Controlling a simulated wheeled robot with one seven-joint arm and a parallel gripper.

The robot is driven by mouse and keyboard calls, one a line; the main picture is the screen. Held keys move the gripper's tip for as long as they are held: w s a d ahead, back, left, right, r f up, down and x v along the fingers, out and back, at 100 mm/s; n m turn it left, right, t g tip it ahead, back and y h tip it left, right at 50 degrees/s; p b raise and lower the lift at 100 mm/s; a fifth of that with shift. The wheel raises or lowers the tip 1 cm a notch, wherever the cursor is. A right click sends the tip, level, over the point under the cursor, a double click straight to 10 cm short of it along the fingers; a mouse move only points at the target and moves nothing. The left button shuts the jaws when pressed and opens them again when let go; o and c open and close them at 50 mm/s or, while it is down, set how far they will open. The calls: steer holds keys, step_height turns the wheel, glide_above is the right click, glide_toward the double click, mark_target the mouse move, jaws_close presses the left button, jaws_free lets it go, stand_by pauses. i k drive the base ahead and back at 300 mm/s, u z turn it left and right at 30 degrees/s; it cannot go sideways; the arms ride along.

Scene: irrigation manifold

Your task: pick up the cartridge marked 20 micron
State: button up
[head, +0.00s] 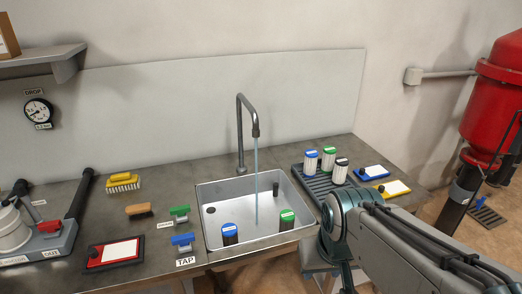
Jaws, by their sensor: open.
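Three white cartridges stand upright on a dark ribbed rack (318,186) right of the sink: one blue-capped (311,163), one green-capped (328,160), one black-capped (340,173). In the sink (213,192) stand a dark-bodied blue-capped cartridge (230,236) and a green-capped one (287,222). A dark upright piece (276,189) shows at the sink's back right. Cap markings are too small to read, so I cannot tell which says 20 micron. My arm reaches in from the lower right and bends down in front of the rack. My gripper's fingertips are out of view below the frame.
The tap (240,130) runs water into the sink. Blue (358,174) and yellow (375,187) trays with white cards lie right of the rack. A red tray (93,257), brushes and small blue and green clips lie left. A red tank (495,95) stands far right.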

mark_target(287, 216)
steer(key=u, duration=0.15)
steer(key=i, duration=0.85)
steer(key=z, duration=0.3)
